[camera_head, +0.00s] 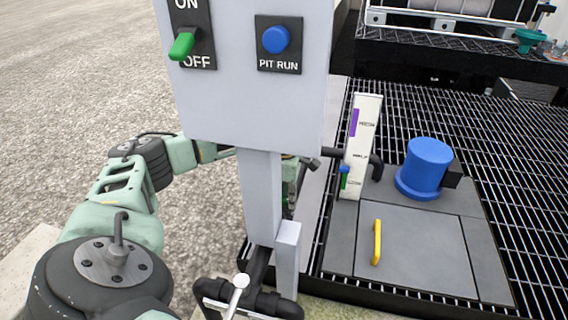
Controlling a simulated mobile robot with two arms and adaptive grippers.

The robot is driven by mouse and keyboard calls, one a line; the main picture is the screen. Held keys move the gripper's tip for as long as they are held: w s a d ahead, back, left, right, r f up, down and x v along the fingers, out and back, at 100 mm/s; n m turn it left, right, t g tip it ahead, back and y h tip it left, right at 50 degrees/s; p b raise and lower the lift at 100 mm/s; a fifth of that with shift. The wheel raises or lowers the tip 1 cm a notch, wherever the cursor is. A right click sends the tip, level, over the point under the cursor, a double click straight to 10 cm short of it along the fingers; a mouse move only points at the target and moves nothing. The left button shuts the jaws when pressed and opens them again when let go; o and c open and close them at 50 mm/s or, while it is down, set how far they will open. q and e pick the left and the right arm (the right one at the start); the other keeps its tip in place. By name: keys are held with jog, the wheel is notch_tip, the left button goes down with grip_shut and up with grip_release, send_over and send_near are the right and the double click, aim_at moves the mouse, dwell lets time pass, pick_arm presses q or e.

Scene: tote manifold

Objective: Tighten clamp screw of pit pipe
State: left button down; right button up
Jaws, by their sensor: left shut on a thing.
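A black pipe (376,167) rises from the pit cover and bends left behind a white gauge panel, its end showing at the panel's left edge. My left gripper (306,168) is behind the grey post, close to that end, and the post hides much of it. It is shut on a small part there. I cannot make out the clamp screw itself. A second black pipe (266,302) with a white-knobbed lever (237,289) is at the post's foot. My right gripper is not in view.
The grey control box (250,105) on its post (261,195) stands in front, with a green switch (182,46) and a blue button (276,39). The gauge panel (361,130), blue motor (425,166) and yellow handle (377,242) are right. Open gravel lies left.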

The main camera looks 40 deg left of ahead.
aim_at(284, 198)
pick_arm(q)
jog(key=shift+m, duration=0.3)
dwell(0.4)
jog(key=c, duration=1.8)
grip_release()
notch_tip(284, 198, up, 12)
jog(key=shift+w, duration=0.1)
